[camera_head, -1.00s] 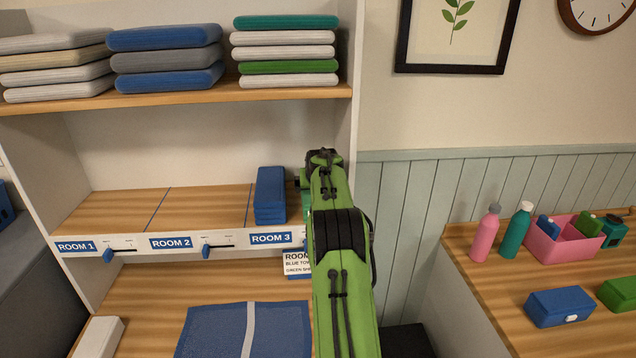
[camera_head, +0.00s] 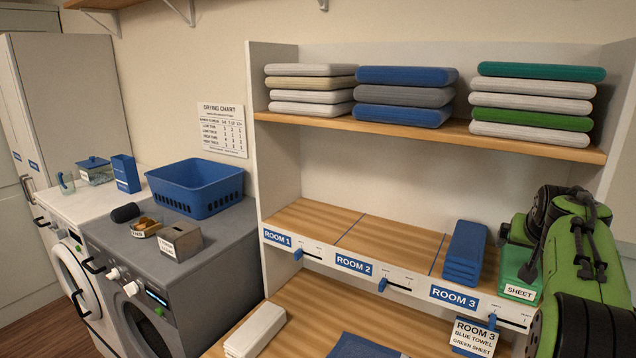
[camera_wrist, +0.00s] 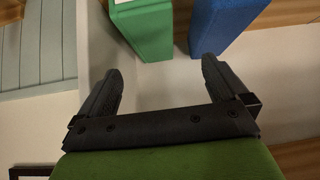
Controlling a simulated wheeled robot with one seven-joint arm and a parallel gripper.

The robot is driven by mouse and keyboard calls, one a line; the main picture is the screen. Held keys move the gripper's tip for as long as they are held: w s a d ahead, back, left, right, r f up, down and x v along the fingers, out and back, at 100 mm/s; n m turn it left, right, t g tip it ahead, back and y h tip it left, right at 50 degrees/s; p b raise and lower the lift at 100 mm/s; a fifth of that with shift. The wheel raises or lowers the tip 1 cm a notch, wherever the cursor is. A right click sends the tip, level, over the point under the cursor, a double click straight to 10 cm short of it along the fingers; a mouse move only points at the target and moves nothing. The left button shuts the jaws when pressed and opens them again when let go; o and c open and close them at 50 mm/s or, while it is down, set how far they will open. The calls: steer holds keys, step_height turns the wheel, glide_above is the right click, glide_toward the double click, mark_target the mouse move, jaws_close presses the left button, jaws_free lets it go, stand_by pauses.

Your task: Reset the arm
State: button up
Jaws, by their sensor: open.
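My green and black arm is at the right of the head view, beside the shelf unit. My gripper (camera_wrist: 161,72) is open and empty in the wrist view, its two dark fingers apart. A folded green sheet (camera_head: 517,272) lies in the Room 3 part of the middle shelf, partly behind my arm. It also shows beyond the fingers in the wrist view (camera_wrist: 143,30). A folded blue towel stack (camera_head: 464,255) lies just left of it and shows in the wrist view (camera_wrist: 222,20). In the head view the arm hides most of the gripper.
The Room 1 and Room 2 sections (camera_head: 310,221) are empty. Folded linens (camera_head: 405,90) fill the upper shelf (camera_head: 390,130). A white block (camera_head: 256,332) lies on the lower counter. A blue basket (camera_head: 197,188) and small boxes stand on the machines at left.

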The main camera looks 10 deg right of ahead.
steer(key=s+a+n+y, duration=0.1)
steer(key=s+a, duration=0.2)
steer(key=a, duration=0.5)
steer(key=s+a+n+y+b, duration=0.15)
steer(key=s+a, duration=0.25)
steer(key=a, duration=0.5)
steer(key=s+a+n+y, duration=0.1)
steer(key=s+a+n, duration=0.15)
steer(key=a, duration=0.55)
steer(key=s+a+f+n+y, duration=0.1)
steer(key=s+a+f, duration=0.4)
steer(key=s, duration=0.4)
steer(key=s+a+f+n+g+y, duration=0.1)
steer(key=s+a+f, duration=0.5)
steer(key=s, duration=0.2)
steer(key=shift+s+a+f+n+b, duration=0.15)
steer(key=shift+s+f+n+b, duration=0.25)
steer(key=shift+b, duration=0.05)
